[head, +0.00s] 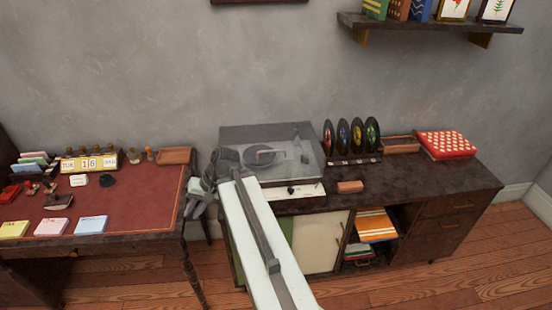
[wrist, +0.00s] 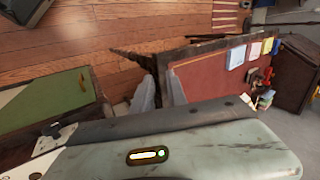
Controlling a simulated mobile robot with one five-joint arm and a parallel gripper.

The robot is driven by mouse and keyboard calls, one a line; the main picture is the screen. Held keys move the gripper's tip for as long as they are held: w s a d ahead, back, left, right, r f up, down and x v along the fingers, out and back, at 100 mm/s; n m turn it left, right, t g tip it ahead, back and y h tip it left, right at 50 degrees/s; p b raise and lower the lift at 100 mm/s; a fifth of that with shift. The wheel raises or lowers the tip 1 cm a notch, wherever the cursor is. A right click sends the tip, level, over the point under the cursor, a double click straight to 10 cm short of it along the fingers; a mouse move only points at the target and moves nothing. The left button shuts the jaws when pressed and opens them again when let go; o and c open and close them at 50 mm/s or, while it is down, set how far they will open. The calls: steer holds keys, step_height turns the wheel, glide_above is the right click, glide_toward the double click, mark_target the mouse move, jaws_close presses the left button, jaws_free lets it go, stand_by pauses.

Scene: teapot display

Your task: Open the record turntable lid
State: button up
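The record turntable (head: 292,191) sits on the dark cabinet, with a pale front strip bearing small controls. Its smoky see-through lid (head: 300,150) looks shut, and the round platter shows through it. My gripper (head: 199,204) is just left of the turntable, in the gap between cabinet and desk, apart from the lid. My arm covers the turntable's front left corner. In the wrist view, the two grey fingers of my gripper (wrist: 159,92) stand apart with nothing seen between them. I cannot make out the lid in the wrist view.
The red-topped desk (head: 110,207) stands close on the left, with a calendar (head: 89,162) and stamps. On the cabinet (head: 425,187) are a small wooden block (head: 349,186), a record rack (head: 352,158) and a red box (head: 447,144). A shelf (head: 430,25) hangs above.

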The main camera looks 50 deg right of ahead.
steer(key=s+d+r+m+t+b, duration=0.1)
steer(key=d+m+t, duration=0.15)
steer(key=d, duration=0.45)
steer(key=s+d+r+m+t+b, duration=0.1)
steer(key=d+m+t+b, duration=0.15)
steer(key=d, duration=0.45)
steer(key=m+t+h+b, duration=0.3)
steer(key=m+t, duration=0.4)
steer(key=t, duration=0.1)
glide_toward(273, 151)
steer(key=w, duration=0.7)
steer(key=w+a+f, duration=0.1)
steer(key=w, duration=0.2)
steer(key=shift+c, duration=0.4)
jaws_close()
steer(key=shift+f, duration=0.1)
